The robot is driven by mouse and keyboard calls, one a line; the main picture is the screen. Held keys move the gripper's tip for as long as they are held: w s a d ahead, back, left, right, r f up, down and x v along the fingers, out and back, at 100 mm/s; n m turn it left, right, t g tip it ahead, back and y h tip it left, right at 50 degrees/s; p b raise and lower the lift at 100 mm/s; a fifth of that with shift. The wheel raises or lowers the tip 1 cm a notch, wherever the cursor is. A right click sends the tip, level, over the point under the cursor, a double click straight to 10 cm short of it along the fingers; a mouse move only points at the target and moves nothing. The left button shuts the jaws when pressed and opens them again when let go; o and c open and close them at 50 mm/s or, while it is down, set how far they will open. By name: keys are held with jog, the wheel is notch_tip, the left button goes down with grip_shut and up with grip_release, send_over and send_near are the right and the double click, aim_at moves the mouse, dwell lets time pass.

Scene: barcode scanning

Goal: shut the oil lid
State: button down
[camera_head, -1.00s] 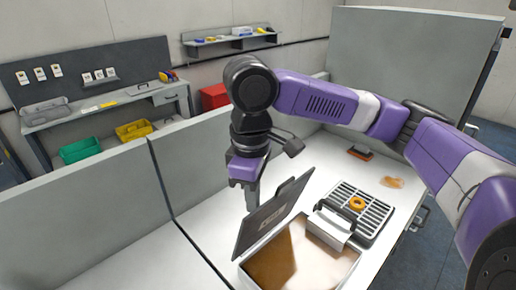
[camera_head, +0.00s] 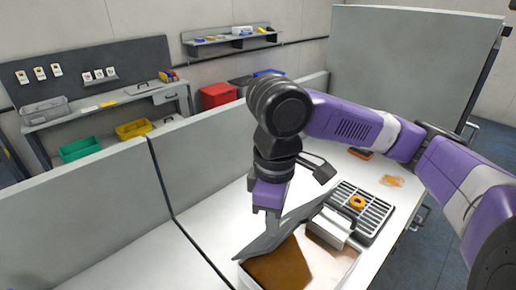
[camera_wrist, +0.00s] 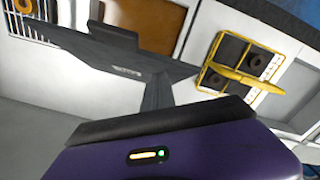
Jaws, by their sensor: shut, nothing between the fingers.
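The oil box (camera_head: 346,266) is a white-rimmed container with brown oil (camera_head: 282,266) inside, at the bottom of the head view. Its dark grey lid (camera_head: 292,228) is tilted low over the back left of the box, partly open. The lid also shows in the wrist view (camera_wrist: 95,55), with a small label and a raised tab, and brown oil (camera_wrist: 150,22) beyond it. My gripper (camera_head: 270,216) is shut and empty, pointing down at the lid's outer side. The fingertips are close to the lid; I cannot tell whether they touch.
A grey slotted rack (camera_head: 372,206) with an orange ring (camera_head: 357,202) stands right of the box. A grey metal block (camera_head: 328,228) sits between them. A yellow-framed tray (camera_wrist: 240,62) shows in the wrist view. Grey partitions (camera_head: 80,225) border the counter's left side.

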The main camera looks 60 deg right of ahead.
jog(key=shift+s+f, duration=0.1)
jog(key=shift+s+a+f+b, duration=0.3)
jog(key=shift+s+f+b, duration=0.25)
jog(key=shift+s+f, duration=0.4)
jog(key=shift+s+a+f+b, duration=0.25)
jog(key=shift+s+f+b, duration=0.4)
jog(key=shift+s, duration=0.4)
jog(key=f+b, duration=0.1)
jog(key=b, duration=0.1)
jog(key=s+f+b, duration=0.1)
jog(key=f+b, duration=0.1)
jog(key=shift+s+a+f, duration=0.1)
jog(key=shift+s+a, duration=0.05)
jog(key=shift+s, duration=0.05)
jog(key=shift+s+f+b, duration=0.1)
jog(key=shift+f+b, duration=0.05)
jog(key=shift+b, duration=0.7)
jog(key=b, duration=0.2)
jog(key=s+f+b, duration=0.1)
jog(key=b, duration=0.2)
jog(key=shift+a+b, duration=0.2)
jog(key=shift+b, duration=0.15)
jog(key=shift+r, duration=0.15)
